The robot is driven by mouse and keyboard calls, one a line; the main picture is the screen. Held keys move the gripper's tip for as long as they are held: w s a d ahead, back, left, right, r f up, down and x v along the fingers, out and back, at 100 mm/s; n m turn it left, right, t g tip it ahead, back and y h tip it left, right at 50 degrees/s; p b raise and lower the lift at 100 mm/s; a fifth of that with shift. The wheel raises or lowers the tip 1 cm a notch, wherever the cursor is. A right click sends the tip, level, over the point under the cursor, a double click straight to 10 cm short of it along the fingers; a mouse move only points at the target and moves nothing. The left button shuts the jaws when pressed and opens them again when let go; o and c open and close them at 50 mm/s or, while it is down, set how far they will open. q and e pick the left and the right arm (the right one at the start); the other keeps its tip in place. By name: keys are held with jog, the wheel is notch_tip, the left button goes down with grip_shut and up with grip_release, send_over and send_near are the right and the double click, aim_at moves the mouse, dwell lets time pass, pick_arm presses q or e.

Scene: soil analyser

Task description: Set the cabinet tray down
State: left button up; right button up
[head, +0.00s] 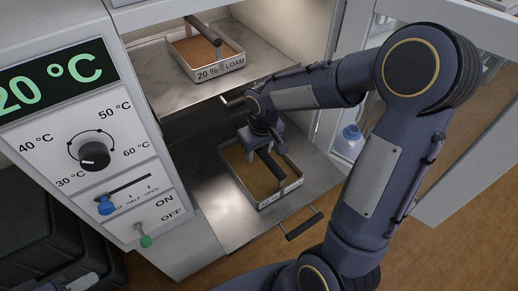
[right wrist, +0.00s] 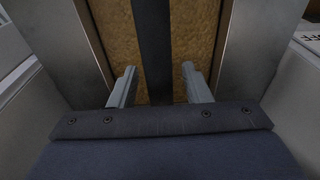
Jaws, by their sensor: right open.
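A metal tray (head: 281,193) filled with brown soil sits on the lower pulled-out shelf (head: 228,226) of the cabinet, with a dark bar handle (head: 271,164) across its top. My right gripper (head: 262,142) is at the far end of this handle. In the right wrist view the two fingers (right wrist: 158,86) are open, one on each side of the dark handle (right wrist: 152,45), with gaps beside it. Brown soil (right wrist: 110,30) shows below the handle. The front label of this tray is too small to read. My left gripper is not clearly seen.
A second tray (head: 220,68) labelled 20 % LOAM stands on the upper shelf (head: 165,82). The control panel (head: 95,150) with a dial and sliders is at left. A shelf pull (head: 304,224) juts out in front.

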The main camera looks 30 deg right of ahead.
jog(key=shift+r, duration=0.35)
jog(key=r, duration=0.3)
jog(key=s+r+p, duration=0.1)
jog(key=r, duration=0.3)
jog(key=r+p, duration=0.1)
jog(key=r, duration=0.2)
jog(key=shift+s+r, duration=0.15)
jog(key=shift+r, duration=0.15)
jog(key=s+a+m+t+y, duration=0.1)
jog(key=s+a+t+y, duration=0.1)
jog(key=s, duration=0.6)
jog(key=s+a+m+t+y, duration=0.1)
jog(key=s+a+t, duration=0.1)
jog(key=s, duration=0.7)
jog(key=shift+r+m+y, duration=0.2)
jog(key=shift+m+y, duration=0.1)
jog(key=shift+y, duration=0.1)
jog(key=shift+s, duration=0.1)
